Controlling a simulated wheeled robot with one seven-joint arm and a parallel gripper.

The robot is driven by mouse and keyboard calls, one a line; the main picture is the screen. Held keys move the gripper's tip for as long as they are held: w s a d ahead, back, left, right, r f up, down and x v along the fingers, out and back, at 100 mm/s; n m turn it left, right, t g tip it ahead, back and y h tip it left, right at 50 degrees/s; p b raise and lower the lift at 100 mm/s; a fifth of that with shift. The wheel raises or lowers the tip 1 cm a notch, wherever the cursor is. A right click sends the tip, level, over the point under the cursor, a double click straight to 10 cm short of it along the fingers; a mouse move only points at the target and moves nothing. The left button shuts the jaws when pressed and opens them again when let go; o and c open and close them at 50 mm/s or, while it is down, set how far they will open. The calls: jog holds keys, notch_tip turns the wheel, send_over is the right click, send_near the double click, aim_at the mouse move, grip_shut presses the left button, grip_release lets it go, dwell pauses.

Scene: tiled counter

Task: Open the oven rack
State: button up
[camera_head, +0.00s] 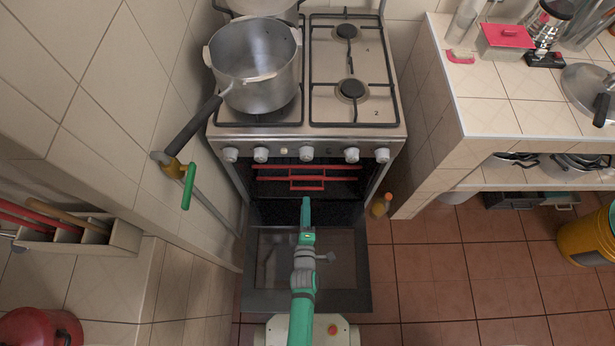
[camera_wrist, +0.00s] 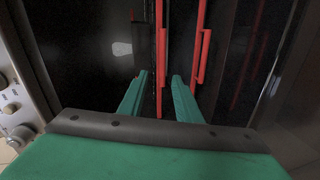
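The oven (camera_head: 305,165) stands open, its door (camera_head: 262,300) folded down flat toward me. Red rack bars (camera_head: 305,179) show inside the cavity, with a small red handle loop at the front middle. In the wrist view the red bars (camera_wrist: 161,50) run upright in the picture. My gripper (camera_head: 306,200) reaches over the lowered door, just in front of the red handle. In the wrist view its two green fingers (camera_wrist: 160,75) are apart. One red bar shows in the gap between them, but I cannot tell its depth; no grip on it shows.
A large metal pot (camera_head: 255,65) stands on the left of the stovetop (camera_head: 330,130). A bottle (camera_head: 380,205) stands on the floor right of the oven. The tiled floor at right is mostly clear.

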aim_at(308, 177)
jog(key=shift+n, duration=0.8)
jog(key=w+f, duration=0.1)
jog(key=w, duration=0.3)
jog(key=w+f, duration=0.1)
jog(key=w, duration=0.4)
jog(key=w+f, duration=0.1)
jog(key=w, duration=0.3)
jog(key=shift+w+d+f, duration=0.15)
jog(key=shift+d+f, duration=0.05)
jog(key=shift+d, duration=0.05)
jog(key=shift+w+a, duration=0.2)
jog(key=shift+w, duration=0.05)
jog(key=shift+d, duration=0.15)
grip_shut()
jog(key=shift+w+d, duration=0.1)
jog(key=shift+d, duration=0.05)
